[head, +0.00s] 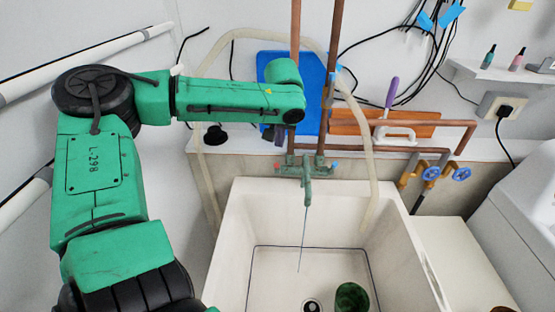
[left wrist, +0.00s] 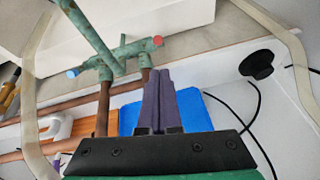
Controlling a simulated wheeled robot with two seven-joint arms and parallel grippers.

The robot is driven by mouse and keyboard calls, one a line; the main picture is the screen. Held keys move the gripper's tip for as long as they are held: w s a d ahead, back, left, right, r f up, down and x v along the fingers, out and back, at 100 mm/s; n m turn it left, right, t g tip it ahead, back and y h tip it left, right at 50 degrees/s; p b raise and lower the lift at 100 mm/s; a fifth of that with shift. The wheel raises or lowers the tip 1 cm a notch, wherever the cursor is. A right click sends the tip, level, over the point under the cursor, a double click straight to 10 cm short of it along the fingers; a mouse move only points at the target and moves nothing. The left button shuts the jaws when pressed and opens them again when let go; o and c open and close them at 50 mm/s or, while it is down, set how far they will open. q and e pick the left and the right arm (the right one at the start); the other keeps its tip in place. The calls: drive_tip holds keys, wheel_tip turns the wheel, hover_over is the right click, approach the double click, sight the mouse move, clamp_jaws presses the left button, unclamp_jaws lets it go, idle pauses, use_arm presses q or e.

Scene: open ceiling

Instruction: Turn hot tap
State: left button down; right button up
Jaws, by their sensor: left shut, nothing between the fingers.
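The green, weathered tap (head: 308,180) is mounted on copper pipes above the sink. A thin stream hangs below the spout. My right gripper is out of view.
The white sink (head: 222,245) holds a green cup (head: 352,297). A pale hose (head: 374,150) arches around the tap. A blue board (head: 268,65) leans behind. Blue valve wheels (head: 461,174) and an orange board (head: 352,121) are at right.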

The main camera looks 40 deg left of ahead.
sight(277, 168)
use_arm(q)
drive_tip(key=p+x, duration=0.2)
drive_tip(key=x, duration=0.7)
drive_tip(key=shift+f, duration=0.35)
